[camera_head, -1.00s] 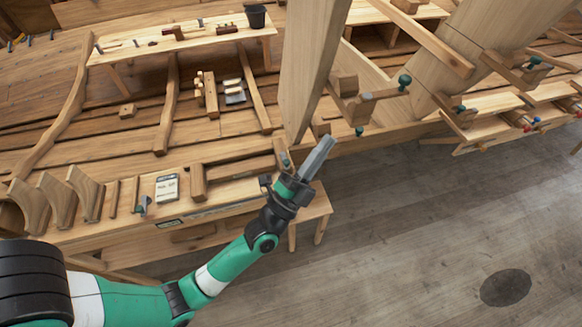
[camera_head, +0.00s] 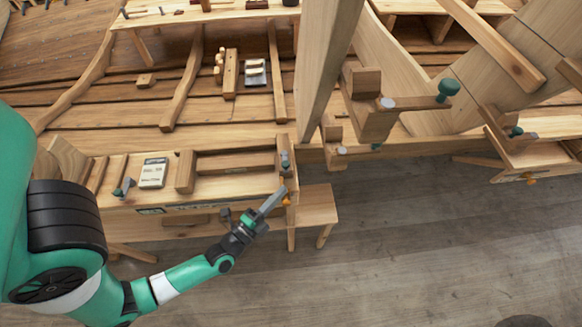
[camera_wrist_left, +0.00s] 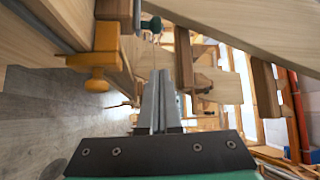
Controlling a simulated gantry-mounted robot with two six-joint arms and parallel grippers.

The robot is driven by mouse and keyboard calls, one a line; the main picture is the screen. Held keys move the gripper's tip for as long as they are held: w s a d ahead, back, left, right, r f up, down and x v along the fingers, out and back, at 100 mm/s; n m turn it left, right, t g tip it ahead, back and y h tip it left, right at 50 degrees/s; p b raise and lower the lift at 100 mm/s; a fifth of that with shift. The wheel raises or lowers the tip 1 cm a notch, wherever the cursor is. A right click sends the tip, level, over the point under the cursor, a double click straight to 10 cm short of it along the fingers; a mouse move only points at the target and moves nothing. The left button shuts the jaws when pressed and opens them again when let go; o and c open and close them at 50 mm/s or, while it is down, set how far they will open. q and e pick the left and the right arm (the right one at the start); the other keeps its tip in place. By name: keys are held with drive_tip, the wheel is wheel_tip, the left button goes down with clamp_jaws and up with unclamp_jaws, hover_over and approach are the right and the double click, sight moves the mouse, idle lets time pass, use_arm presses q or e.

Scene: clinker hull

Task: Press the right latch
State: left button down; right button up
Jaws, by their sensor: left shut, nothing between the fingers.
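My left gripper (camera_head: 273,199) is shut and empty. Its fingertips are close to the right front corner of the workbench (camera_head: 215,187); I cannot tell whether they touch anything. Just beyond them is a small orange knob (camera_head: 286,200) on the bench end. In the left wrist view the orange knob (camera_wrist_left: 97,80) is left of my shut fingers (camera_wrist_left: 160,78), apart from them. Which of these is the right latch I cannot tell. My right gripper is out of view.
A low wooden stool (camera_head: 318,205) stands right of the bench. A tall plank (camera_head: 322,70) rises behind.

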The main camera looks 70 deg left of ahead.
sight(285, 159)
use_arm(q)
drive_tip(key=b+x, duration=0.1)
drive_tip(key=x, duration=0.2)
drive_tip(key=a+b+x, duration=0.1)
drive_tip(key=b+x, duration=0.1)
drive_tip(key=x, duration=0.1)
drive_tip(key=f+b+x, duration=0.1)
drive_tip(key=x, duration=0.2)
drive_tip(key=shift+s+a, duration=0.2)
drive_tip(key=shift+s, duration=0.1)
drive_tip(key=shift+s+a+r+p, duration=0.15)
drive_tip(key=shift+s+r+p, duration=0.25)
drive_tip(key=shift+s+r, duration=0.1)
drive_tip(key=shift+s+a+p, duration=0.2)
drive_tip(key=shift+s+p, duration=0.05)
drive_tip(key=shift+p, duration=0.05)
drive_tip(key=shift+s+f, duration=0.25)
drive_tip(key=shift+s, duration=0.05)
drive_tip(key=shift+w, duration=0.1)
